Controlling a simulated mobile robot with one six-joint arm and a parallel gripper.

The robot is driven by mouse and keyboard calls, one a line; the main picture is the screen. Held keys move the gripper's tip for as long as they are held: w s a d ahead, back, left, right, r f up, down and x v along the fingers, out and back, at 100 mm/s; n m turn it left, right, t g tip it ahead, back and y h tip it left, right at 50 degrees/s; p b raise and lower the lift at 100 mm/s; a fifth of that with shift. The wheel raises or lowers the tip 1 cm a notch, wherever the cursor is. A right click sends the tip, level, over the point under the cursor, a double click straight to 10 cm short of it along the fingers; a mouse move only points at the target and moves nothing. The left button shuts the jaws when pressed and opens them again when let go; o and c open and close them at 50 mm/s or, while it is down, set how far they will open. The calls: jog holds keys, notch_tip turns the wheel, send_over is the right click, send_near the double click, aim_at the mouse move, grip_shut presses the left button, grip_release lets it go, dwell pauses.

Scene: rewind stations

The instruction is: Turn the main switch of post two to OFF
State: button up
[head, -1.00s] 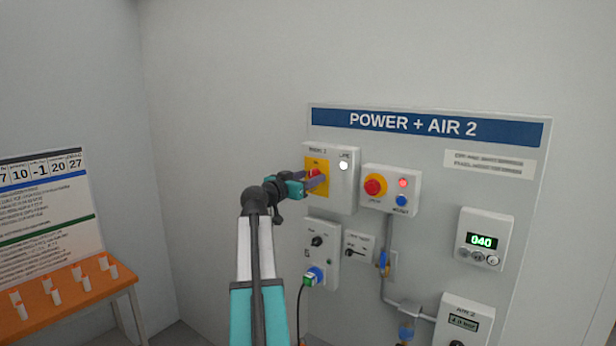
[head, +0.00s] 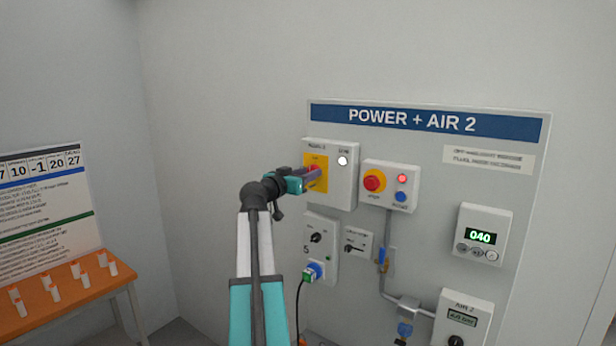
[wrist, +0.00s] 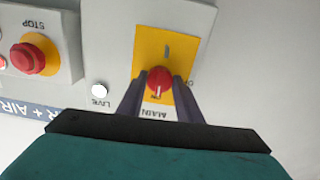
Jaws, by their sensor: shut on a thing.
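The main switch is a red knob (wrist: 160,79) on a yellow plate (wrist: 168,46), on the light grey box (head: 343,188) under the POWER + AIR 2 sign. My gripper (head: 315,176) is at this knob, and in the wrist view its two dark fingers (wrist: 160,88) are shut on the knob's sides. The wrist view is upside down; the knob's pale mark points down in it, to a small label that looks like ON. An OFF label shows partly, right of the knob. The white LIVE lamp (wrist: 99,91) beside it is lit.
A red stop button (head: 374,181) on yellow, a lit red lamp (head: 402,179) and a blue button (head: 401,196) sit just right of the switch box. Below are a smaller switch box (head: 321,255) with a plug and pipework. An orange table (head: 65,295) stands left.

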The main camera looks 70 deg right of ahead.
jog(key=n+b, duration=0.3)
jog(key=shift+n, duration=0.3)
jog(key=n+b, duration=0.1)
jog(key=n, duration=0.3)
jog(key=shift+r+n, duration=0.15)
jog(key=shift+n, duration=0.15)
jog(key=n, duration=0.5)
jog(key=shift+r, duration=0.15)
jog(key=shift+n+p, duration=0.75)
jog(key=shift+n, duration=1.45)
